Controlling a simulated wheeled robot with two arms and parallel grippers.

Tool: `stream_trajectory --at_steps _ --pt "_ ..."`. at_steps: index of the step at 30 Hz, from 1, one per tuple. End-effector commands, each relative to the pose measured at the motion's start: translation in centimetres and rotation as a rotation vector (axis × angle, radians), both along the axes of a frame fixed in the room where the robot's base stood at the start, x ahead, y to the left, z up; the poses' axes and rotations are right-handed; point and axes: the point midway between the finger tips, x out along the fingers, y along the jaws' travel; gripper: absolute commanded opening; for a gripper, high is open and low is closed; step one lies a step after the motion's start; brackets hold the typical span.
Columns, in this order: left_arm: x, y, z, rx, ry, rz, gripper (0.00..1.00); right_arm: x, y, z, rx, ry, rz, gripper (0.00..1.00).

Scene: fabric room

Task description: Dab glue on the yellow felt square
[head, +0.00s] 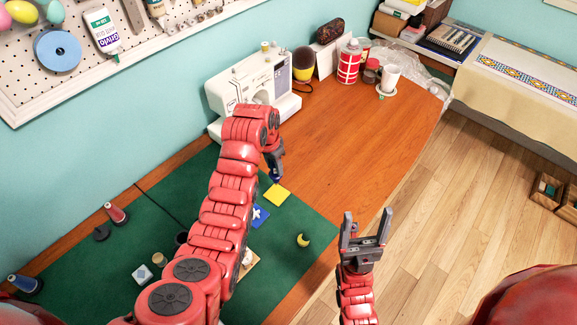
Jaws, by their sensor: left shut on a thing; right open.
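The yellow felt square (278,195) lies flat on the green mat near its far right edge. My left gripper (274,169) is just beyond the square in the picture, pointing down. My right gripper (366,228) is open and empty, over the table's right edge and the floor.
A blue piece with a white mark (259,216) lies beside the square, partly behind my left arm. A yellow crescent (303,240) lies on the green mat (318,221). A sewing machine (250,83) stands at the back.

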Motion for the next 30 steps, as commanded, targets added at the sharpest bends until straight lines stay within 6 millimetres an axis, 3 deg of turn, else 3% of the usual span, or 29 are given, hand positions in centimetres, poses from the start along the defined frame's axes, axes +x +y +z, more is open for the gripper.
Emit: stream_trajectory --at_steps 21,30 --pt "0.0 0.0 -4.7 0.001 0.001 0.001 0.0 0.0 0.0 -0.9 0.0 0.0 0.0 0.74" --pt "0.0 0.0 -5.3 0.001 -0.001 0.001 0.0 0.0 0.0 -1.0 0.0 0.0 0.0 0.74"
